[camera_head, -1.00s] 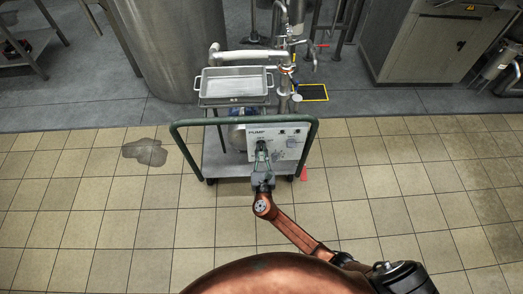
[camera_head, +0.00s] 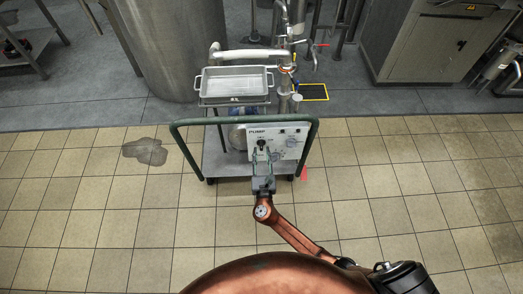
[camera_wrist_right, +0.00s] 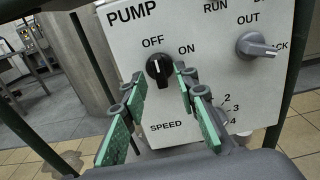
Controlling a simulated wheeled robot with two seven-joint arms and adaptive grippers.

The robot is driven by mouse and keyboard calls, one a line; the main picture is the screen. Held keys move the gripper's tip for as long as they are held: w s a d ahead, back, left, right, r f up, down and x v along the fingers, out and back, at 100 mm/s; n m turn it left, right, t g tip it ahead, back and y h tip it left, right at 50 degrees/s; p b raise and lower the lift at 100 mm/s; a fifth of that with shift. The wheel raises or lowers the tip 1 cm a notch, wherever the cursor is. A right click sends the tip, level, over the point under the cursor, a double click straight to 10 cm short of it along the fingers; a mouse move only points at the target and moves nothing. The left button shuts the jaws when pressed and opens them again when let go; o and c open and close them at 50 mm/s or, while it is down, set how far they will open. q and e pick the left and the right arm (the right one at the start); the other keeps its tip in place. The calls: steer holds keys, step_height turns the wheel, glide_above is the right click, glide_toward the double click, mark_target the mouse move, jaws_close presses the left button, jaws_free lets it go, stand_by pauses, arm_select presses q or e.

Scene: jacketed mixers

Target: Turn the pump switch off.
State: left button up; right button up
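The pump switch is a black knob (camera_wrist_right: 158,69) on the pale control panel (camera_wrist_right: 205,70) of the cart. In the right wrist view its white mark points up, at the OFF label; ON is printed to its right. In the head view the knob (camera_head: 262,144) shows just beyond my right gripper (camera_head: 262,156). That gripper is open, its green-padded fingers (camera_wrist_right: 160,88) spread to the left and right of the knob. Gaps show between the fingers and the knob, and nothing is held. My left gripper is not in view.
A grey knob (camera_wrist_right: 257,46) marked OUT sits right of the switch, and a partly hidden speed dial below. The cart's green handle rail (camera_head: 187,123) frames the panel. Tiled floor in front is clear.

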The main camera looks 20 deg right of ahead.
steer(key=v, duration=1)
steer(key=s+d+f+m+g+p, duration=0.2)
steer(key=s+d+f+m+g, duration=0.3)
steer(key=f, duration=0.4)
steer(key=s+d+f+m+g+y+p, duration=0.1)
steer(key=s+d+f+m+g+p, duration=0.2)
steer(key=s+f, duration=0.5)
steer(key=s+d+f+m+g+p, duration=0.1)
steer(key=s+d+f+m+g, duration=0.3)
steer(key=f, duration=0.7)
arm_select(q)
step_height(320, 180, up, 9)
steer(key=p, duration=0.5)
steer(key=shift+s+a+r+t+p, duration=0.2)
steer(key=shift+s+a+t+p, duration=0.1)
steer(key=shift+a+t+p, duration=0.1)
arm_select(e)
steer(key=s+d+f+m+g+y, duration=0.1)
steer(key=s+f+m, duration=0.2)
steer(key=s, duration=1)
steer(key=s+d+f+m+g+y, duration=0.1)
steer(key=s+f+m, duration=0.3)
steer(key=s+m, duration=0.6)
steer(key=s+d+f+m+g+y, duration=0.1)
steer(key=s+d+f+m+g, duration=0.2)
steer(key=s, duration=1.4)
steer(key=f+m, duration=0.1)
steer(key=m, duration=0.2)
steer(key=shift+s+m+y, duration=0.3)
steer(key=shift+y, duration=0.1)
